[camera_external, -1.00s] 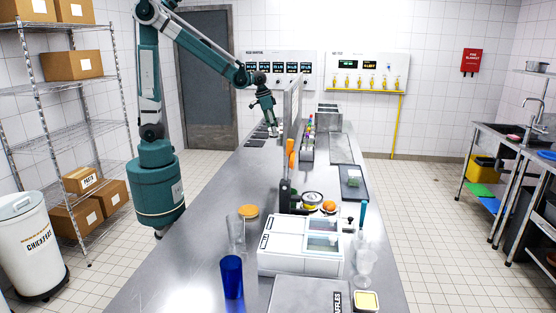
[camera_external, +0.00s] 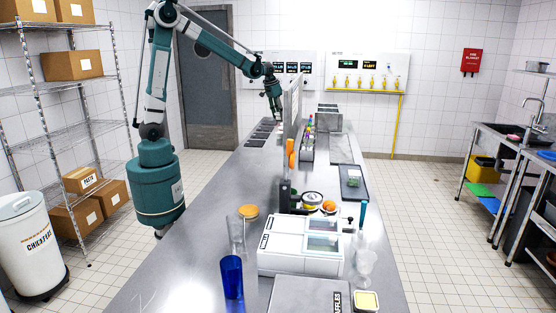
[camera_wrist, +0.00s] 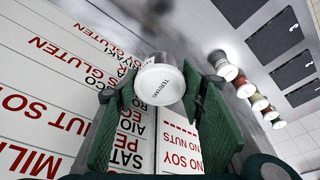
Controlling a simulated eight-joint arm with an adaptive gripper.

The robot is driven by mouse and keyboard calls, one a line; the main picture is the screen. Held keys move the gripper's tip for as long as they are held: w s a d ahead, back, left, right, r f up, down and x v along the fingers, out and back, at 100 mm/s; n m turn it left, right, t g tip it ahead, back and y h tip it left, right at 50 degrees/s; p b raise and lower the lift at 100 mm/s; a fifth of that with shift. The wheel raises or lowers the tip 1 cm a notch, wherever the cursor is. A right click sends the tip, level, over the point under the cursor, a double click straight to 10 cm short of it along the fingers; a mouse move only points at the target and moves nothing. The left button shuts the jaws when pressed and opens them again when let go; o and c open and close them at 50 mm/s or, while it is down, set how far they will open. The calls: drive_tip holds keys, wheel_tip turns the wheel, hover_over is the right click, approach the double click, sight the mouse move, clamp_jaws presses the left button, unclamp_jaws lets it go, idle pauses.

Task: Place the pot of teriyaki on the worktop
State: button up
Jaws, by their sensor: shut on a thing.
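The pot of teriyaki (camera_wrist: 159,84) has a white round lid with dark lettering and sits between the green fingers of my gripper (camera_wrist: 158,105) in the wrist view. My gripper is shut on it. In the external view my gripper (camera_external: 277,118) is over the far part of the long steel worktop (camera_external: 205,215), beside an upright panel (camera_external: 293,95). The pot is too small to make out there.
In the wrist view, white boards (camera_wrist: 60,75) with red allergen lettering fill the left, and several lidded pots (camera_wrist: 247,87) stand in a row at right. In the external view, a white machine (camera_external: 300,258) and a blue cup (camera_external: 231,277) occupy the near worktop. The near left worktop is mostly clear.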

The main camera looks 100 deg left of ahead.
drive_tip(key=s+a+n, duration=0.2)
drive_tip(key=s+a, duration=0.1)
drive_tip(key=a, duration=0.8)
wheel_tip(320, 180, down, 10)
drive_tip(key=p, duration=0.1)
drive_tip(key=shift+a+r+n+g, duration=0.15)
drive_tip(key=shift+a+n+g, duration=0.05)
drive_tip(key=shift+n+g, duration=0.1)
drive_tip(key=shift+s, duration=0.1)
drive_tip(key=shift+f, duration=3.15)
drive_tip(key=shift+f, duration=1.85)
drive_tip(key=shift+f, duration=0.15)
